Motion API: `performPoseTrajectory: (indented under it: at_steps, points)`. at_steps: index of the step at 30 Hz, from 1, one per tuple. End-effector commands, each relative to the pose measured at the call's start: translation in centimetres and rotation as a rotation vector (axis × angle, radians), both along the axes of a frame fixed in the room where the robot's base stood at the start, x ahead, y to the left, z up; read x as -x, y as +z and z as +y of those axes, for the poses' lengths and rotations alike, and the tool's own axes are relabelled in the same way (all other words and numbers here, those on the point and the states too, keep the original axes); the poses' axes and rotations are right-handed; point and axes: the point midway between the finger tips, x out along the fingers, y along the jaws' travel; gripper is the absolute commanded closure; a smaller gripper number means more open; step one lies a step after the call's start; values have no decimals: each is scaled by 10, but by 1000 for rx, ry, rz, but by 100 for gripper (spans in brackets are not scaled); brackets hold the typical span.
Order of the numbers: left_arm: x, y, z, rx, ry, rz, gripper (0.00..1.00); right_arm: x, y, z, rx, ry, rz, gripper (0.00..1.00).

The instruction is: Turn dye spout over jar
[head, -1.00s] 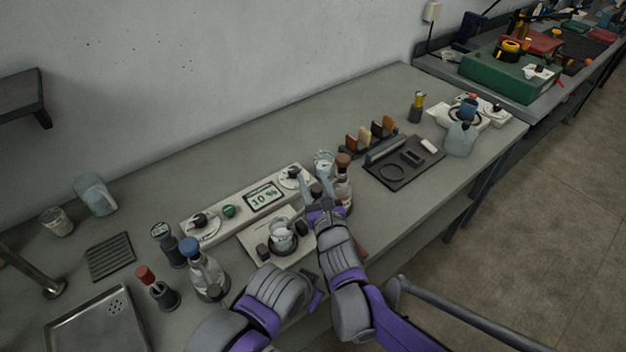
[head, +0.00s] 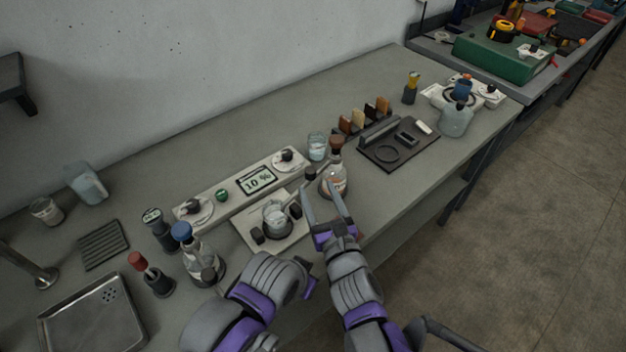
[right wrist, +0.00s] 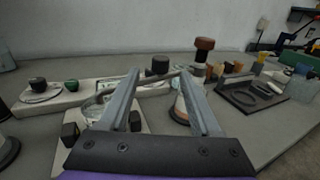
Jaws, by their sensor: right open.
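The dye bottle (head: 338,182) has a brown cap and orange-red marking and stands upright right of the balance-like base. A dark knob (head: 310,173) with a thin bar, seemingly the spout, sits at its left; it also shows in the right wrist view (right wrist: 160,65). The glass jar (head: 275,216) stands on a pale plate left of and nearer than the bottle. My right gripper (head: 321,188) is open and empty, its fingers pointing at the knob and bottle. In the wrist view its fingers (right wrist: 161,80) lie either side of the knob. My left gripper's fingers are hidden.
A panel reading 10 % (head: 256,181) lies behind the jar. A beaker (head: 317,146) stands behind the knob. A blue-capped flask (head: 203,262) stands at the left. A dark tray (head: 398,152) lies at the right. The bench's front right is clear.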

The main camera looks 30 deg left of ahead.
Motion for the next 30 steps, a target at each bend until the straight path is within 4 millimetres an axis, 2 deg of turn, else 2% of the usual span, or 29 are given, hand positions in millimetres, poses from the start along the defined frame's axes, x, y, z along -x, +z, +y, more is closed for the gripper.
performPoseTrajectory:
  at_steps: [11,14,17,22,26,30]
  points:
    - [0,-1,0,0,0,0,100,6,0,-7,1,0,-1,36]
    - [0,0,0,0,0,0,100,5,2,-7,5,0,-11,52]
    - [0,1,0,0,0,0,100,-2,11,-12,39,6,-87,70]
    - [-2,7,0,0,0,-4,100,-20,47,-26,219,66,-434,100]
    - [-4,13,0,0,0,-7,100,-26,63,-42,458,191,-782,100]
    - [-6,19,0,0,0,-11,100,-22,50,-67,721,406,-1082,100]
